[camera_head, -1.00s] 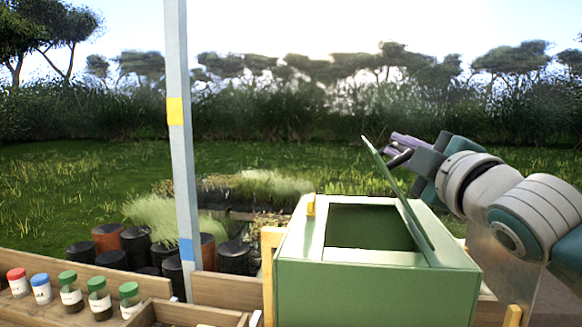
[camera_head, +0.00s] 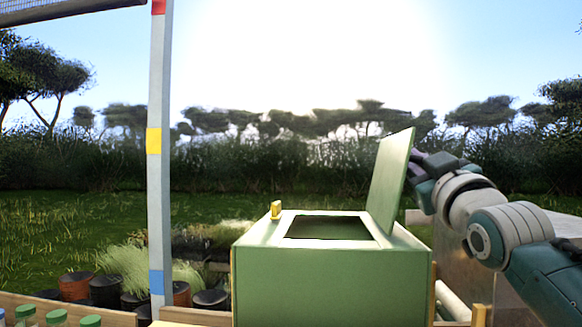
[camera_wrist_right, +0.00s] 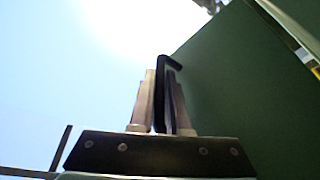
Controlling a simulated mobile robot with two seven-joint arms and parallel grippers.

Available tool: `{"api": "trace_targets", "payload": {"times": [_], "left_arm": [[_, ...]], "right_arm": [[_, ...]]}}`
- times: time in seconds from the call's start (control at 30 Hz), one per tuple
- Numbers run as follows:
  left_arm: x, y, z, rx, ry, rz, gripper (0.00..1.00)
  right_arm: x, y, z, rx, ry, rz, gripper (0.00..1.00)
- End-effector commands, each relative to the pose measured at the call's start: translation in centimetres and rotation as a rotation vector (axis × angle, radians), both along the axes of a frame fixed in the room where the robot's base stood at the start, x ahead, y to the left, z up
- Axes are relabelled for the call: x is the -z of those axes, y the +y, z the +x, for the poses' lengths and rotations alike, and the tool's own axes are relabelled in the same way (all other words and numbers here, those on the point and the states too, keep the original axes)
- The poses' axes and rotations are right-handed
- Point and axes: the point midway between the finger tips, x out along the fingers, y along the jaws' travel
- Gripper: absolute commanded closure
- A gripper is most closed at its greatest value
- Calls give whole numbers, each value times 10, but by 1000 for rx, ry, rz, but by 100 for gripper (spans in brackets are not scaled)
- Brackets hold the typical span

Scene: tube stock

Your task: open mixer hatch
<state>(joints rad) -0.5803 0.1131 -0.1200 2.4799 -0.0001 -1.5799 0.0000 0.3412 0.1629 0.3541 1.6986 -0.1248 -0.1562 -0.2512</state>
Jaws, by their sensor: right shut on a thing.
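The mixer is a green box (camera_head: 330,285) at the lower middle of the head view, with a dark square opening in its top. Its green hatch (camera_head: 389,182) stands raised, close to upright, along the right side of the opening. It also shows in the right wrist view (camera_wrist_right: 235,90). My right gripper (camera_head: 418,160) is behind the hatch's right side, partly hidden by it. In the right wrist view, its fingers (camera_wrist_right: 162,105) are shut on a black handle (camera_wrist_right: 163,75) at the hatch. My left gripper is not in view.
A yellow block (camera_head: 276,210) sits on the box's top left corner. A pale post (camera_head: 158,200) with coloured bands stands left of the box. Bottle caps (camera_head: 56,317) show at the lower left, and several dark pots stand behind. A grey panel (camera_head: 505,245) is at the right.

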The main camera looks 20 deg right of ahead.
Motion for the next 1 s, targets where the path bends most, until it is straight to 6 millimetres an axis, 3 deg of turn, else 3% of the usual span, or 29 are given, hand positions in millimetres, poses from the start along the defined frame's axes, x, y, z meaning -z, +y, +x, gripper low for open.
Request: {"api": "trace_targets", "payload": {"times": [0.67,0.7,0.8,1.0], "left_arm": [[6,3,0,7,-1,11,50],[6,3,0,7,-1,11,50],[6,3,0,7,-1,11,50],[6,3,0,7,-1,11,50]], "right_arm": [[5,-5,-3,-2,-36,61,100],[5,-5,-3,-1,-35,60,84],[5,-5,-3,-1,-35,60,73],[5,-6,-3,-1,-35,59,73]]}}
